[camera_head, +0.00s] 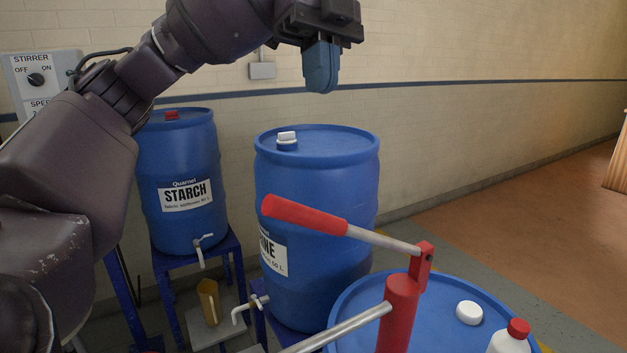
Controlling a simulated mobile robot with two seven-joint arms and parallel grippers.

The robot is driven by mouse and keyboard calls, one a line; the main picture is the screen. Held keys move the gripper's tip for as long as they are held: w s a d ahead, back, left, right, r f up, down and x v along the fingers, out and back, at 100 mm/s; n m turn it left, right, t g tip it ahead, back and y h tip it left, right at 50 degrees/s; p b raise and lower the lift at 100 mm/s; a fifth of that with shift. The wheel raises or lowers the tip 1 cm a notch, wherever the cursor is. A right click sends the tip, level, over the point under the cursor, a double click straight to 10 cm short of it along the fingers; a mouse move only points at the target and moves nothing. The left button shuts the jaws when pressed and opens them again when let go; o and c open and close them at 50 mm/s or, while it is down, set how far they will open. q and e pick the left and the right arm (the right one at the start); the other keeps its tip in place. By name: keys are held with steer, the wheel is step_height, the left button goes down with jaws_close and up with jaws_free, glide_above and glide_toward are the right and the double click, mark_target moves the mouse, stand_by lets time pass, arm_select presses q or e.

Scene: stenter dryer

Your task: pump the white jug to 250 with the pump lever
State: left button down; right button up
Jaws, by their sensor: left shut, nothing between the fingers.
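The pump lever (330,222) has a red grip at its left end and a metal rod. It slopes down to the right to a red pivot on top of the red pump post (398,312). The pump stands at the blue drum (350,300) in the lower right, and its metal spout (335,330) runs down left out of the picture. My left gripper (321,88) is shut and empty, pointing down, well above the lever and apart from it. I do not see a white jug or a reading of its amount. My right gripper is not in view.
A STARCH drum (178,160) and a second blue drum (320,165) stand on blue stands by the wall. A yellowish jug (208,298) is below the STARCH tap. A white bottle with a red cap (509,340) is at lower right. The stirrer box (40,80) hangs at left.

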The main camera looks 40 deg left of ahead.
arm_select(q)
steer(key=b, duration=0.2)
glide_above(313, 209)
steer(key=w, duration=0.3)
step_height(313, 209, down, 8)
steer(key=f, duration=0.1)
steer(key=shift+s+a+f, duration=0.25)
steer(key=shift+s+f, duration=0.25)
steer(key=shift+f, duration=0.1)
steer(key=shift+s+a+f, duration=0.2)
steer(key=shift+s+f, duration=0.25)
steer(key=shift+f, duration=0.15)
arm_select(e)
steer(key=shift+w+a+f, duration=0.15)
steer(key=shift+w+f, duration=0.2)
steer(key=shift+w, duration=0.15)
arm_select(q)
steer(key=shift+f, duration=0.1)
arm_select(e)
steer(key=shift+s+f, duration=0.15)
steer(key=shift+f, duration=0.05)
